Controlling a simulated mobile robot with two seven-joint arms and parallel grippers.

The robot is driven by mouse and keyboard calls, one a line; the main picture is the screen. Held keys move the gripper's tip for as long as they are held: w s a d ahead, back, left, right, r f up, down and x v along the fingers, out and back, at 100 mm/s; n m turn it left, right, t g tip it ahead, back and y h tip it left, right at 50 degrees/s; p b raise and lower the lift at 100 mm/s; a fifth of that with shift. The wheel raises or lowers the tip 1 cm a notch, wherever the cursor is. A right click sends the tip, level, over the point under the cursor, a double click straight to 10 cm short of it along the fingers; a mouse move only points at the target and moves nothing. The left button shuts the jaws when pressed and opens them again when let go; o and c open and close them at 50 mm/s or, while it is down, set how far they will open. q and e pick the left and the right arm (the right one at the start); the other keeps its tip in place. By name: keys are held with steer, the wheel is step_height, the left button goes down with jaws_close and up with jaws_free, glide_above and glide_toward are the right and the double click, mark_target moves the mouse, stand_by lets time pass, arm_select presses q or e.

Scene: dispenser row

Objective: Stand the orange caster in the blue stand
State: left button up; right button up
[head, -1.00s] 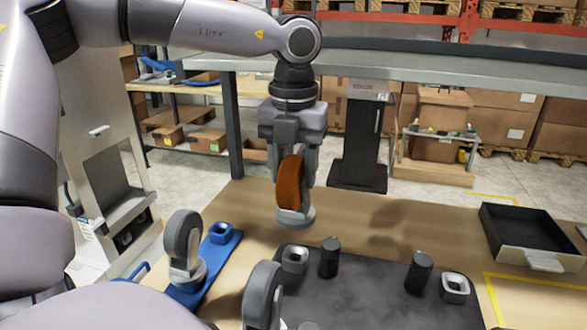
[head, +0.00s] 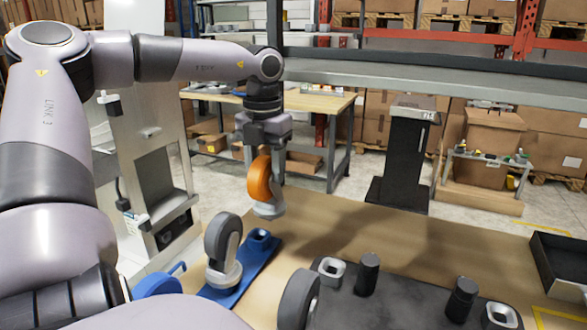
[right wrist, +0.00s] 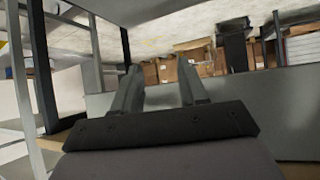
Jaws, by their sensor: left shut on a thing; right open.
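The orange caster (head: 260,179) is held in my left gripper (head: 264,165), wheel between the fingers, with its grey round base (head: 269,209) pointing down. It hangs above the table, a little behind the far end of the blue stand (head: 243,272). The blue stand lies on the left of the table. A grey caster (head: 222,247) stands upright on its near part, and an empty socket (head: 262,240) shows at its far end. My right gripper shows only in the right wrist view (right wrist: 158,90), with its fingers apart and nothing between them.
A dark plate (head: 400,300) with pale square sockets (head: 331,268) and black posts (head: 367,274) lies at front centre. Another grey caster (head: 298,300) stands at its left edge. A black tray (head: 562,262) is at the right. Bare tabletop lies behind the plate.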

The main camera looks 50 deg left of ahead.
arm_select(q)
steer(key=shift+s+a+f, duration=0.15)
steer(key=shift+s+a, duration=0.1)
steer(key=shift+a, duration=0.4)
steer(key=shift+s+a+f, duration=0.15)
steer(key=shift+s+a, duration=0.1)
steer(key=shift+a, duration=0.35)
steer(key=shift+s+a+f, duration=0.15)
steer(key=shift+a+f, duration=0.1)
steer(key=shift+a, duration=0.15)
steer(key=shift+d+f+b, duration=0.1)
steer(key=shift+f+b, duration=1.2)
steer(key=shift+f, duration=0.1)
arm_select(e)
steer(key=shift+w+a+f, duration=0.15)
steer(key=shift+a+f, duration=0.1)
steer(key=shift+f, duration=0.4)
steer(key=shift+w+a+f, duration=0.1)
steer(key=shift+a+f, duration=0.1)
steer(key=shift+f, duration=0.45)
steer(key=shift+r, duration=0.1)
arm_select(q)
steer(key=shift+f+b, duration=1.2)
steer(key=shift+f, duration=0.7)
arm_select(e)
steer(key=shift+f, duration=1.3)
arm_select(q)
steer(key=o, duration=1.4)
step_height(320, 180, up, 7)
steer(key=shift+r, duration=0.1)
